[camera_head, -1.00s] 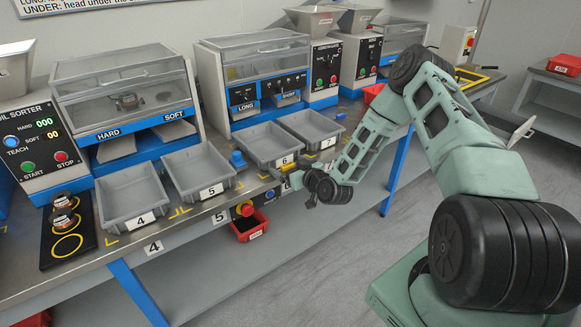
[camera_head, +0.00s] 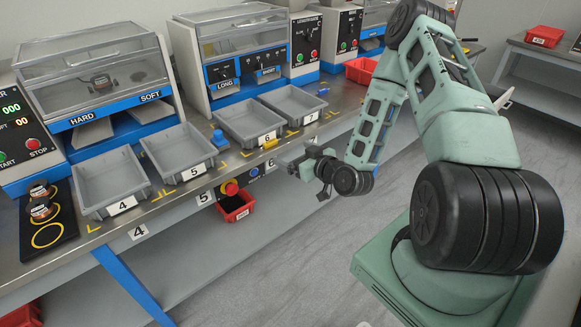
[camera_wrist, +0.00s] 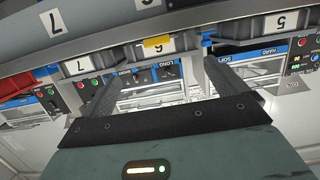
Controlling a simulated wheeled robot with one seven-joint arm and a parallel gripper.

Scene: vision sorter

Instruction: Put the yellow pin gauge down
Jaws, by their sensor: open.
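A small yellow piece, which looks like the yellow pin gauge (camera_wrist: 157,41), shows in the wrist view beside the number 6 label of a grey bin. It lies beyond my fingertips, apart from them, in line with the gap between them. In the head view my gripper (camera_head: 287,163) hangs just in front of the bench edge near bin 6 (camera_head: 250,118).
Grey bins 4 (camera_head: 112,180), 5 (camera_head: 178,150) and 7 (camera_head: 293,103) stand along the bench. A blue knob-like piece (camera_head: 219,138) sits left of bin 6. Open floor (camera_head: 300,250) lies in front.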

